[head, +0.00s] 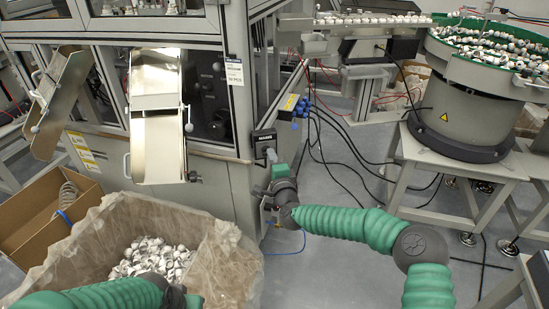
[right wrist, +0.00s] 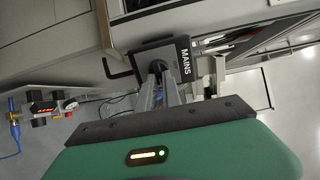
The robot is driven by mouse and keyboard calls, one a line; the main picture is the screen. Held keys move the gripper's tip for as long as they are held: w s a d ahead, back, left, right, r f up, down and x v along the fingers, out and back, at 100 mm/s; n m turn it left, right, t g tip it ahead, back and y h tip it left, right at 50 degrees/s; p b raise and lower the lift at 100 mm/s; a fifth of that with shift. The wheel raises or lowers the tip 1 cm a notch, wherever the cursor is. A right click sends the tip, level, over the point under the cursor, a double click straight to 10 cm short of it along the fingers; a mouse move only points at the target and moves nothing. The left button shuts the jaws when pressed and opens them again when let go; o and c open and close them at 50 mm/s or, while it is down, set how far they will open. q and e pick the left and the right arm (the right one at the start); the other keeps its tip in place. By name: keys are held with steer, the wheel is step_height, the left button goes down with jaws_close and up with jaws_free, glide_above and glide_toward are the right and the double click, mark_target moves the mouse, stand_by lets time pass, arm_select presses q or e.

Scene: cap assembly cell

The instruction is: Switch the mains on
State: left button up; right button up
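The mains switch is a dark box (head: 264,140) on the corner of the machine cabinet in the head view. In the right wrist view the box (right wrist: 184,59) carries a white MAINS label, turned sideways, and a round black knob (right wrist: 156,67). My right gripper (head: 271,156) is right at the box. In the right wrist view its two grey fingers (right wrist: 163,84) are close together, with their tips at the knob. Whether they press on it is hidden. My left arm (head: 105,293) shows at the bottom left; its gripper's fingers cannot be made out.
A lined bin of white caps (head: 152,258) stands below a metal chute (head: 158,150). A cardboard box (head: 45,215) is at the left. A bowl feeder (head: 465,110) stands at the right. Blue connectors with cables (head: 295,107) are near the switch. Red and black buttons (right wrist: 45,110) show in the right wrist view.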

steer(key=o, duration=0.5)
steer(key=shift+w+a+r, duration=0.1)
steer(key=shift+a+r, duration=0.1)
steer(key=shift+r, duration=0.55)
steer(key=shift+c, duration=0.2)
steer(key=o, duration=0.4)
steer(key=shift+s+f, duration=0.15)
steer(key=shift+s, duration=0.25)
arm_select(q)
steer(key=p, duration=0.1)
steer(key=r+p, duration=0.1)
steer(key=a+r+p, duration=0.1)
steer(key=shift+w+r, duration=0.2)
steer(key=shift+w, duration=0.15)
arm_select(e)
steer(key=f+v, duration=0.1)
steer(key=v, duration=1.5)
steer(key=shift+d, duration=0.15)
steer(key=shift+s+f, duration=0.1)
steer(key=shift+f, duration=0.05)
arm_select(q)
steer(key=shift+d, duration=0.15)
arm_select(e)
steer(key=shift+d, duration=0.15)
